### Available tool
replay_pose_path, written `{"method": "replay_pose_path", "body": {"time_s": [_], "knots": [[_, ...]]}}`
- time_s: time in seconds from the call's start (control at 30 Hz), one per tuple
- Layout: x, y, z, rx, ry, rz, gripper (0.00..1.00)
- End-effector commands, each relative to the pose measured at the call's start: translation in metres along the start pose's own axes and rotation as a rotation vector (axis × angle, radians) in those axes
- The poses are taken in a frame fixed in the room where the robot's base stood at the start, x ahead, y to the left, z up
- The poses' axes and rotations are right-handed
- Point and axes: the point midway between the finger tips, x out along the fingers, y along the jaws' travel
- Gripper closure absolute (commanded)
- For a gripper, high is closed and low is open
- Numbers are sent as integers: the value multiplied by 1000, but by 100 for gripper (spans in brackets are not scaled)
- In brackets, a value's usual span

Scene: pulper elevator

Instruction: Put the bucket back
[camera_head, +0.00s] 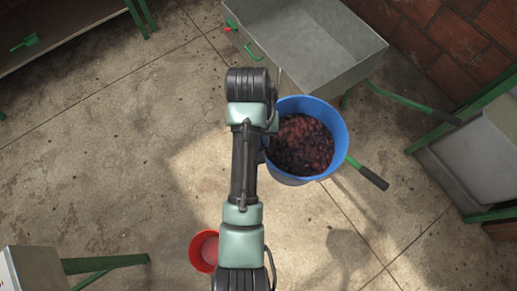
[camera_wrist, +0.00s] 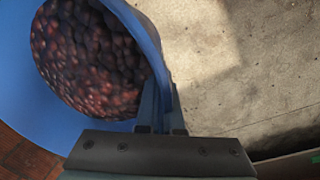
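A blue bucket (camera_head: 338,124) full of dark red coffee cherries (camera_head: 302,145) is right of my arm in the head view. It looks upright and appears raised off the floor. In the wrist view the bucket (camera_wrist: 20,85) fills the left side, with the cherries (camera_wrist: 90,60) inside. My gripper (camera_wrist: 163,100) has one finger on each side of the bucket's rim wall and looks closed on it. In the head view my gripper is mostly hidden by my arm and the bucket.
A red bucket (camera_head: 204,251) is on the floor beside my arm. A grey bin (camera_head: 470,155) on a green frame is at right.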

Motion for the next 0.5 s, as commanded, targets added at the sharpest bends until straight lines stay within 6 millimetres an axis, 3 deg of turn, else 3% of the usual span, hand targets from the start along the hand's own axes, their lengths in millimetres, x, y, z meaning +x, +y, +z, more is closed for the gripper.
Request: {"method": "replay_pose_path", "body": {"time_s": [0.03,0.5], "knots": [[19,-2,-3,1,6,2,100],[108,-13,-15,0,6,1,100]]}}
